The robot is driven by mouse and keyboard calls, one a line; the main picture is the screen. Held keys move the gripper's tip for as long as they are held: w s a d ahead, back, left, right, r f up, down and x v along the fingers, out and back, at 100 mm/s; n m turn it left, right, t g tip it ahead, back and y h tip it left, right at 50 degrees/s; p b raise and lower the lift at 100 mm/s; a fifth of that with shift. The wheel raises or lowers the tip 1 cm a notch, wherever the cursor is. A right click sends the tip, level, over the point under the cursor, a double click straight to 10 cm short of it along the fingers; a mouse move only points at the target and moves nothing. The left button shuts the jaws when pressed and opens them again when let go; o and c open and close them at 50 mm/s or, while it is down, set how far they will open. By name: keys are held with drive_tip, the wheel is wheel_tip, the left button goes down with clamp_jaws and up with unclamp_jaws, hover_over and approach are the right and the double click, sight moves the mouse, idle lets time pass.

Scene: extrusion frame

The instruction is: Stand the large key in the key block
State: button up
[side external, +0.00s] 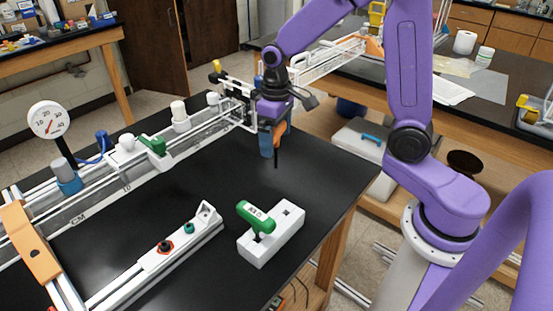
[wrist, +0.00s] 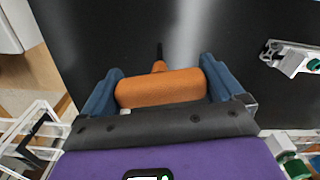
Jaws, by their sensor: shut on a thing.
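My gripper (side external: 268,143) hangs above the far part of the black table. Its blue fingers are shut on the orange handle of the large key (side external: 281,131), and the dark shaft points down, its tip appearing clear of the table. In the wrist view the orange handle (wrist: 160,88) lies crosswise between the two blue fingers (wrist: 160,92), with the shaft beyond it. The white key block (side external: 261,250) sits on the near right of the table, nearer the camera than my gripper. A green-handled key (side external: 257,216) stands in it, and an empty square hole shows beside that key.
A white rail fixture (side external: 185,240) with an orange nut and a green knob lies left of the block. A long rail frame with a dial gauge (side external: 50,119) runs along the left. Bare black table (side external: 210,165) lies between; its right edge is near the block.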

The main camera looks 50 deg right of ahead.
drive_tip(key=s+a+r+n, duration=0.6)
drive_tip(key=s+a+n, duration=0.5)
drive_tip(key=n, duration=0.4)
drive_tip(key=shift+s+r, duration=0.2)
drive_tip(key=shift+s, duration=0.45)
drive_tip(key=shift+a, duration=0.1)
drive_tip(key=shift+f, duration=2.3)
drive_tip(key=shift+f, duration=2.2)
drive_tip(key=o, duration=0.9)
wheel_tip(320, 180, up, 17)
drive_tip(key=s+d+f+m, duration=0.5)
drive_tip(key=s+d+f, duration=0.4)
drive_tip(key=s, duration=0.3)
drive_tip(key=shift+f, duration=0.85)
